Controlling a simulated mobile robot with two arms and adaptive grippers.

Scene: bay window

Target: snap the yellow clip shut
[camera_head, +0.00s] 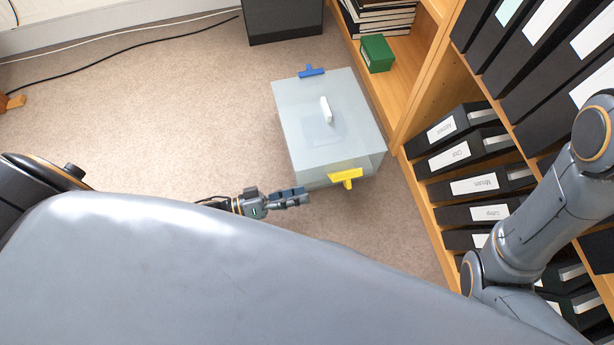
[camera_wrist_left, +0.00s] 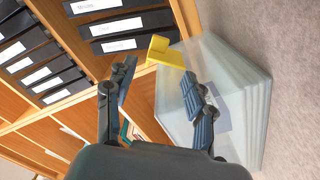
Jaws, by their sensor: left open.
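The yellow clip (camera_head: 346,178) sits on the near side edge of a clear lidded box (camera_head: 340,100) on the carpet. It sticks outward from the box edge, so it looks unlatched. A blue clip (camera_head: 311,71) is on the far edge. My left gripper (camera_head: 290,197) is to the left of the yellow clip and apart from it. In the left wrist view the left gripper (camera_wrist_left: 162,90) is open, with the yellow clip (camera_wrist_left: 166,52) beyond its fingertips and the box (camera_wrist_left: 225,90) behind the right finger. My right gripper is not in view; only my right arm shows.
A wooden shelf (camera_head: 405,100) with several black binders stands close to the box on the right. A green box (camera_head: 377,53) is on its lower shelf. A dark cabinet (camera_head: 283,20) stands at the back.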

